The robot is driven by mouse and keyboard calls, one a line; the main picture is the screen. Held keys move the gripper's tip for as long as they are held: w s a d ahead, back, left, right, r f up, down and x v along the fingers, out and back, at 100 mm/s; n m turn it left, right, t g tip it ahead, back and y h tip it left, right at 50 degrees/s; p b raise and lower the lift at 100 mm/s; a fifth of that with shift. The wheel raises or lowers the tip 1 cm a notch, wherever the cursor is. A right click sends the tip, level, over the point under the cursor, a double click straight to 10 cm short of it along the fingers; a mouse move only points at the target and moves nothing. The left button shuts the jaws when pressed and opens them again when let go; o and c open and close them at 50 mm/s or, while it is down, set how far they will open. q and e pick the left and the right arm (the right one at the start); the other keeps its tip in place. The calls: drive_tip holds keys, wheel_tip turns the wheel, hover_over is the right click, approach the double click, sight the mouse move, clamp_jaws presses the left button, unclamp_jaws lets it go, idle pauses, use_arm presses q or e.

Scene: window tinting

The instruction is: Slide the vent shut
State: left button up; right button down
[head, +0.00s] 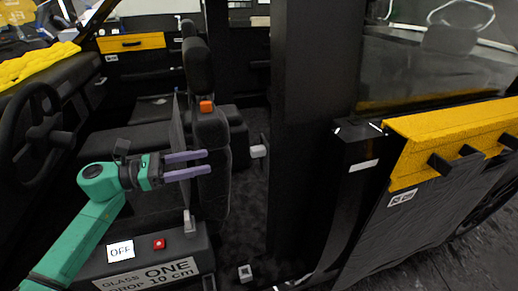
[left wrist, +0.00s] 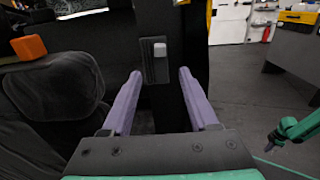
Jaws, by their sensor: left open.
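A dark upright plate (left wrist: 155,66) with a pale knob (left wrist: 160,49) in its upper part stands ahead of my left gripper in the left wrist view. It looks like the vent's slide, though I cannot be sure. In the head view a pale knob (head: 258,151) sticks out beside the dark pillar, to the right of the seat. My left gripper (head: 207,163) is open, its two lilac fingers pointing right across the seat back, short of the knob in the picture. Its fingers also show in the left wrist view (left wrist: 158,76), with nothing between them.
The seat with an orange button (head: 206,106) is close to my left fingers. A console (head: 205,262) with a red button (head: 159,243) and an upright lever (head: 188,222) lies below. The dark pillar (head: 310,110) and the door with its yellow trim (head: 440,125) stand right.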

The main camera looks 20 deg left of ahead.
sight(251, 153)
use_arm(q)
drive_tip(key=p+x, duration=0.2)
drive_tip(key=x, duration=1)
drive_tip(key=shift+r, duration=0.1)
drive_tip(key=shift+w+d, duration=0.2)
drive_tip(key=shift+d, duration=0.1)
clamp_jaws()
use_arm(e)
drive_tip(key=r, duration=0.1)
drive_tip(key=s+a+r, duration=0.1)
drive_tip(key=shift+a+r, duration=0.1)
drive_tip(key=shift+r, duration=0.2)
drive_tip(key=shift+w, duration=0.1)
